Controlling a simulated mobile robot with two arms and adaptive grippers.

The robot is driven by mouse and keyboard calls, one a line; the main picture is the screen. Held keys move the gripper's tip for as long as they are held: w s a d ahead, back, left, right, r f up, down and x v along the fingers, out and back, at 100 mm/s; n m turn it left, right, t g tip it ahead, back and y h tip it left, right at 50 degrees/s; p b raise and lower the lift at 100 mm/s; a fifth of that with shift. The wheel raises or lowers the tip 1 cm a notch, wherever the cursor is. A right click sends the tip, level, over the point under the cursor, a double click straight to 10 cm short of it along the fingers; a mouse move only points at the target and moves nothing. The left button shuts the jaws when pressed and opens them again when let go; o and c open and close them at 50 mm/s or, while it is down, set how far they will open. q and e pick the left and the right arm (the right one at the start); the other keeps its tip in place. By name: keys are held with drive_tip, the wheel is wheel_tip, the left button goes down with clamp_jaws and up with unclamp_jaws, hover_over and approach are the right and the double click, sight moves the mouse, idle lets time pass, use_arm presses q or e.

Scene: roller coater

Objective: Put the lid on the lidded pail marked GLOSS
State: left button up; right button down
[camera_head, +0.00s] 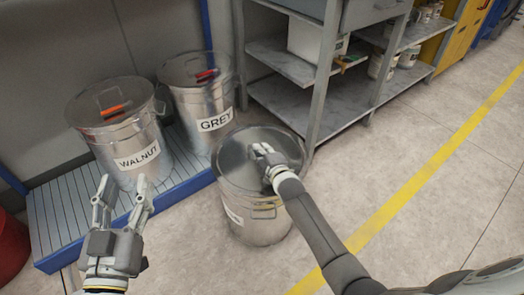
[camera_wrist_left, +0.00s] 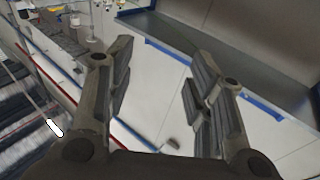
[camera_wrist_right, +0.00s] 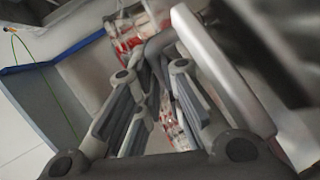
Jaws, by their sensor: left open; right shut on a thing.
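A metal pail (camera_head: 258,226) stands on the floor in the middle of the head view. Its label is turned mostly out of sight, so I cannot read it. A round grey lid (camera_head: 236,148) shows at its top; I cannot tell whether it is fully seated. My right gripper (camera_head: 264,154) is over the lid and shut on its handle. In the right wrist view a dark bar, the handle (camera_wrist_right: 158,44), lies between the fingertips. My left gripper (camera_head: 122,190) is open and empty, in front of the WALNUT pail. The left wrist view shows its fingers (camera_wrist_left: 155,75) apart.
The pails marked WALNUT (camera_head: 132,158) and GREY (camera_head: 216,124), both lidded with red-orange on their handles, stand on a blue-edged slatted platform (camera_head: 62,222). A grey shelf unit (camera_head: 330,100) stands behind right. Floor (camera_head: 430,220) with a yellow line is clear at right.

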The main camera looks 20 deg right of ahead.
use_arm(q)
drive_tip(key=shift+r, duration=0.35)
drive_tip(key=shift+s+d+r+t, duration=0.1)
drive_tip(key=shift+r+t, duration=0.2)
drive_tip(key=shift+t, duration=0.1)
use_arm(e)
drive_tip(key=shift+f, duration=0.1)
use_arm(q)
drive_tip(key=shift+r, duration=0.1)
drive_tip(key=shift+r, duration=0.25)
use_arm(e)
drive_tip(key=shift+f, duration=0.15)
use_arm(q)
drive_tip(key=shift+s+r+t+b, duration=0.2)
drive_tip(key=shift+r+t+b, duration=0.15)
drive_tip(key=shift+r+t, duration=0.25)
use_arm(e)
drive_tip(key=shift+f, duration=0.2)
